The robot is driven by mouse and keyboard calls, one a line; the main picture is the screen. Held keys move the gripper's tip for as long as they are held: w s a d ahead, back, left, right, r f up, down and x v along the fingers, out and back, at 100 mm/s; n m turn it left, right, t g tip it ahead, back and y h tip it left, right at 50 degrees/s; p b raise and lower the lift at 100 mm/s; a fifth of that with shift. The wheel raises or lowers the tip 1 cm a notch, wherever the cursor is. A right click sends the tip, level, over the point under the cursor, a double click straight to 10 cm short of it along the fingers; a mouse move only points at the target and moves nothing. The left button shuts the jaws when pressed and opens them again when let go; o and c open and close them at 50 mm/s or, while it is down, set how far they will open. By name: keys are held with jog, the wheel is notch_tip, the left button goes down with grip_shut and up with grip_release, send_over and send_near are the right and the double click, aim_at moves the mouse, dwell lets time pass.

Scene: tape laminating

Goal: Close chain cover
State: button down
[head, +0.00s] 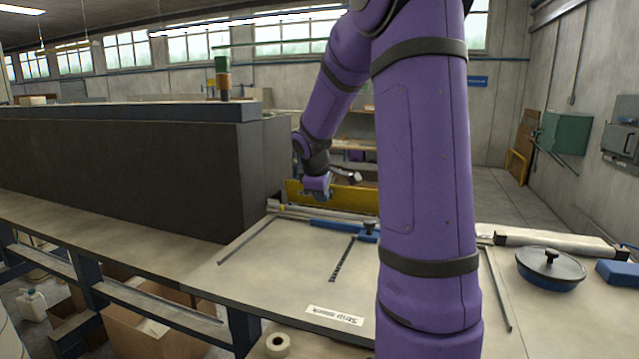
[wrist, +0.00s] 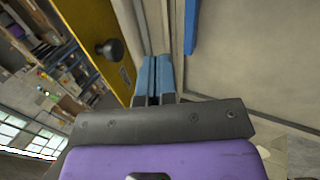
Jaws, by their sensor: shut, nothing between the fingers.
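The chain cover appears to be the long yellow panel (head: 345,197) standing at the back edge of the table, partly hidden behind my arm. In the wrist view the yellow panel (wrist: 85,18) has a round black knob (wrist: 110,49) and a small label. My gripper (head: 318,190) is at the panel's left part in the head view. Its blue fingers (wrist: 155,66) are together and empty, beside the panel's edge and apart from the knob. I cannot tell whether the fingers touch the panel.
The pale table (head: 250,275) carries a blue bar (head: 335,224), dark strips and a white label (head: 335,315). A blue lidded pan (head: 550,268) and a blue block (head: 612,273) are at the right. A large dark box (head: 120,165) stands at the left. A tape roll (head: 277,345) is at the front.

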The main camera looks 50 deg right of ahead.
jog(key=x, duration=0.3)
jog(key=shift+w+d+r, duration=0.1)
jog(key=shift+d+r, duration=0.1)
jog(key=shift+w+d+r, duration=0.15)
jog(key=shift+w+d, duration=0.1)
jog(key=shift+d, duration=0.2)
jog(key=shift+w+d+r, duration=0.15)
jog(key=shift+w+d, duration=0.05)
jog(key=shift+d, duration=0.3)
jog(key=shift+w+d+r, duration=0.1)
jog(key=shift+w+d, duration=0.15)
jog(key=shift+d, duration=0.25)
jog(key=shift+d+r, duration=0.1)
jog(key=shift+d+r+y, duration=0.15)
jog(key=shift+y, duration=0.25)
